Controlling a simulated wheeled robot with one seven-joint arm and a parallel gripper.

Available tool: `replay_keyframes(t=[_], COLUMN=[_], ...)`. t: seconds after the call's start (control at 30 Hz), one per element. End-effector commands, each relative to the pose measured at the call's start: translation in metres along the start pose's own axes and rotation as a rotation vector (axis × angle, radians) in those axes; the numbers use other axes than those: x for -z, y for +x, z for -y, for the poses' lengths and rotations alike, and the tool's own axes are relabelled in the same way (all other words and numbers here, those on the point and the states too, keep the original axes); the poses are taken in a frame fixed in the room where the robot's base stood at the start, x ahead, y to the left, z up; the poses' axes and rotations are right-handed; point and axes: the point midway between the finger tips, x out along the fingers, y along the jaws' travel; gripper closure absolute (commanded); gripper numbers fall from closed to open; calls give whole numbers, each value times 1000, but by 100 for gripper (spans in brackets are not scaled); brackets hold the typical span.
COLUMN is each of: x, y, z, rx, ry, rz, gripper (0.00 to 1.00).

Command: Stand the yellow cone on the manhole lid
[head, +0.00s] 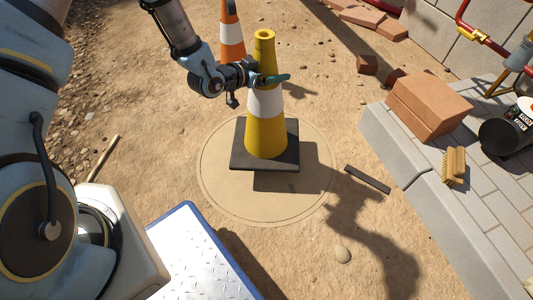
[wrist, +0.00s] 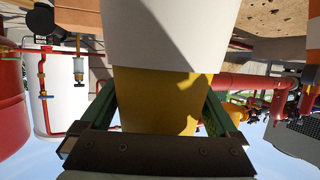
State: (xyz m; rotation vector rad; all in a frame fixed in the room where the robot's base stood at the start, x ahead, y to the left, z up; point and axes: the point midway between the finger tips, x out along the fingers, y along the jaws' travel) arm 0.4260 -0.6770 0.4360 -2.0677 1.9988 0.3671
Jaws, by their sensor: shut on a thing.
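The yellow cone (head: 265,135) has a white band and a square black base. It is upright in the head view, over the upper part of the round, sand-coloured manhole lid (head: 220,190). Its base shadow falls offset to the lower right, so the base looks a little above the lid. My gripper (head: 265,80) is shut on the cone's upper part, below the top. In the wrist view, its green fingers (wrist: 162,110) stand on either side of the cone's yellow and white surface (wrist: 155,85). The underside of the base is hidden.
An orange and white cone (head: 232,40) stands behind. A raised paved ledge (head: 430,215) at the right holds a terracotta block (head: 428,105) and a brush (head: 454,165). A dark bar (head: 367,179) lies right of the lid. Loose bricks (head: 375,18) lie at the back.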

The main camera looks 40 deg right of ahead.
Motion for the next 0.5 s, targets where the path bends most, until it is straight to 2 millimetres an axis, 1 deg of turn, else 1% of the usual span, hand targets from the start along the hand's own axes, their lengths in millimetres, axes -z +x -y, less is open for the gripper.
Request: replay_keyframes(t=[0.07,0.17,0.27,0.4,0.5], x=[5,1,-12,-34,-45], y=[2,4,9,17,21], z=[-3,-4,-5,-5,-4], rx=[-9,-13,-14,-13,-13], ry=[6,7,6,7,7], rz=[-7,-6,-4,-4,-6], gripper=[100,100,100,100,100])
